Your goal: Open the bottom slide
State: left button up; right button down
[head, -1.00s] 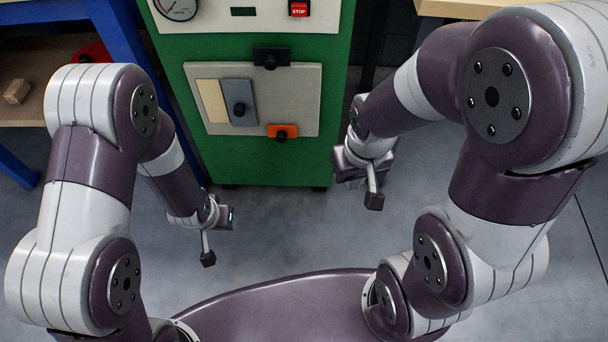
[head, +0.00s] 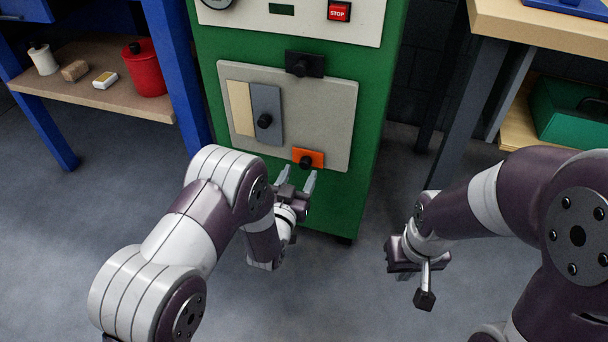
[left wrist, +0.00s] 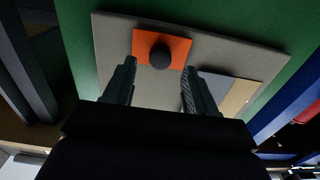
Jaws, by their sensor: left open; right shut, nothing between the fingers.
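The bottom slide is a small orange plate (head: 314,157) with a black knob (head: 306,162), at the lower edge of a grey panel on the green cabinet. In the left wrist view the orange plate (left wrist: 176,46) and its round black knob (left wrist: 160,57) lie ahead, between the two finger lines. My left gripper (head: 297,174) is open and empty, its fingers pointing at the cabinet just below the orange plate. I see no finger clearly touching the knob. My right gripper (head: 400,265) is shut and empty, low at the right, away from the cabinet.
The panel (head: 335,105) also bears a top black slide (head: 314,66) and a grey slide (head: 268,103) beside a beige strip. A blue-framed shelf (head: 100,97) with a red can (head: 146,70) stands left. A wooden bench (head: 545,32) stands right. Floor between is clear.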

aim_at(304, 165)
pick_arm(q)
jog(key=b+x, duration=0.1)
jog(key=x, duration=0.2)
jog(key=shift+f, duration=0.15)
jog(key=shift+w+d, duration=0.15)
jog(key=shift+w, duration=0.2)
pick_arm(e)
jog(key=shift+f, duration=0.95)
pick_arm(q)
grip_shut()
jog(key=d, duration=0.2)
jog(key=s+d, duration=0.1)
jog(key=s+d+p, duration=0.1)
jog(key=d, duration=0.1)
jog(key=shift+d, duration=0.3)
pick_arm(e)
jog(key=shift+r, duration=0.55)
pick_arm(q)
grip_release()
